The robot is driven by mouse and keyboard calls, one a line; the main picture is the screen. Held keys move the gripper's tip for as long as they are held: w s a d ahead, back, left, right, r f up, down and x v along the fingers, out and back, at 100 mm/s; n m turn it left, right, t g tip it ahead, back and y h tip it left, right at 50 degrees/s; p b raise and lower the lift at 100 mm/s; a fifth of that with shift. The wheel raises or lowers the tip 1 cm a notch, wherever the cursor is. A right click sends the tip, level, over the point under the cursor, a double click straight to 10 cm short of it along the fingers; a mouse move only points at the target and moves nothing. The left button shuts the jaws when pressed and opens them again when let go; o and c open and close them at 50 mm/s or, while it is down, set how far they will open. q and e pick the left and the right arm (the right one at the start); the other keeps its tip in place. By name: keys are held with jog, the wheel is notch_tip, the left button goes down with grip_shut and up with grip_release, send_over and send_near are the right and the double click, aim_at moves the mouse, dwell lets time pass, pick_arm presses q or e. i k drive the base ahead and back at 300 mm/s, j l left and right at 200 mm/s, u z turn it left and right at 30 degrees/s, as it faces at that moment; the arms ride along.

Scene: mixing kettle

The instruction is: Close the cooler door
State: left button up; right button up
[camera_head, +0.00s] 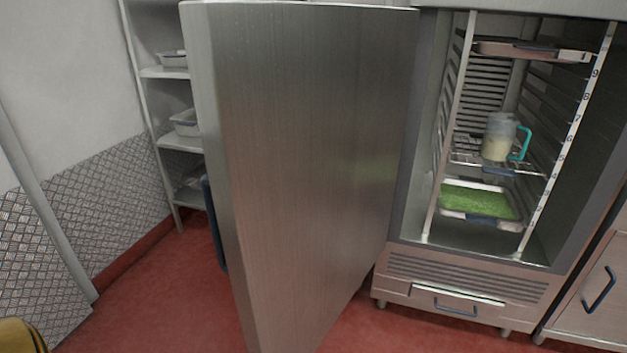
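The cooler door (310,160) is a tall brushed steel panel. It stands wide open, swung out to the left of the cooler and towards me. A dark blue handle (213,224) shows at its far left edge, partly hidden by the door. The cooler (470,272) stands at the right with its inside exposed. Neither of my grippers is in view.
Inside the cooler are a jug (497,137) with a teal handle, a tray of green food (478,200) and an upper tray (530,50). Shelves (180,140) stand behind the door. Red floor (165,290) is clear at lower left. A yellow object (18,337) shows in the corner.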

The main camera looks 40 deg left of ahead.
aim_at(300, 107)
jog(key=j+z, duration=0.1)
jog(key=j, duration=0.3)
jog(key=k+j, duration=0.15)
jog(key=j, duration=0.3)
jog(key=j+z, duration=0.15)
jog(key=j, duration=0.25)
jog(key=k+j, duration=0.15)
jog(key=j, duration=0.25)
jog(key=k+j+z, duration=0.15)
jog(key=j, duration=0.3)
jog(key=i+j, duration=0.1)
jog(key=j, duration=0.4)
jog(key=i+l, duration=0.1)
jog(key=l, duration=0.25)
jog(key=i+l+z, duration=0.15)
jog(key=l, duration=0.15)
